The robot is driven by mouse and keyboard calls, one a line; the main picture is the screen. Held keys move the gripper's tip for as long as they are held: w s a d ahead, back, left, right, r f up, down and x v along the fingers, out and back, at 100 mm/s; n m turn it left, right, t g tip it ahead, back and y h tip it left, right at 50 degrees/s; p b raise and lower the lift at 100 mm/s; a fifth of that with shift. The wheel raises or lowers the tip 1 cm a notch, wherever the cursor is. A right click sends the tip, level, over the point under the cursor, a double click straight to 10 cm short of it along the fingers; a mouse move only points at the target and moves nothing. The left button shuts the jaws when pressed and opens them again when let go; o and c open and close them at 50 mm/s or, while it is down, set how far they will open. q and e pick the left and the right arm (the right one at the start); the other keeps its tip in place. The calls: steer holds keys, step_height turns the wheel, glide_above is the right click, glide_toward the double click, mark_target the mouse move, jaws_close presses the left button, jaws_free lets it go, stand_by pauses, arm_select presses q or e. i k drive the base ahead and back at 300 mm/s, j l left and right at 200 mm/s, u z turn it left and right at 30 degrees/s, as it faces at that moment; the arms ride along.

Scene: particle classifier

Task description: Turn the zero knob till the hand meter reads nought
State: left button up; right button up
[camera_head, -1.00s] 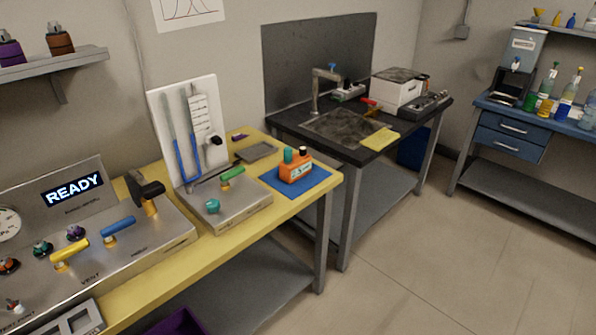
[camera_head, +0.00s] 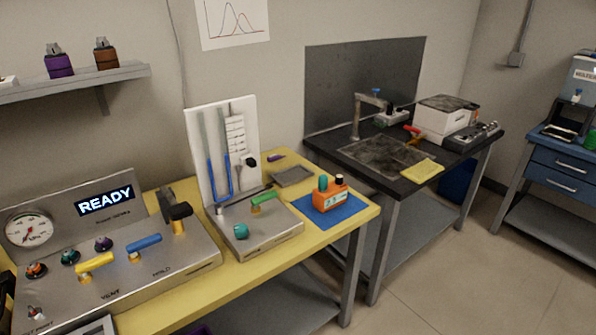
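An orange device (camera_head: 330,199), which looks like the hand meter, stands on a blue mat (camera_head: 350,219) at the right end of the yellow bench. Its front has a small pale display, too small to read surely. A teal knob (camera_head: 323,183) and a dark-topped stub (camera_head: 340,179) rise from its top. Another teal knob (camera_head: 241,231) is on the metal base of the U-tube stand. No label shows which knob is the zero knob. Neither gripper is recognisable in view.
A metal panel (camera_head: 190,262) with a gauge, knobs, levers and a READY display fills the bench's left. The U-tube board (camera_head: 246,130) stands behind its base. A grey tray (camera_head: 292,176) lies behind the mat. A dark table (camera_head: 368,172) stands right; floor is clear in front.

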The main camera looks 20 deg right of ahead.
mark_target(338, 180)
steer(key=i+l+u, duration=0.3)
steer(key=l, duration=0.25)
steer(key=l+u, duration=0.2)
steer(key=i+l, duration=0.1)
steer(key=l, duration=0.25)
steer(key=i+l+u, duration=0.1)
steer(key=l, duration=0.25)
steer(key=i+l, duration=0.15)
steer(key=l, duration=0.15)
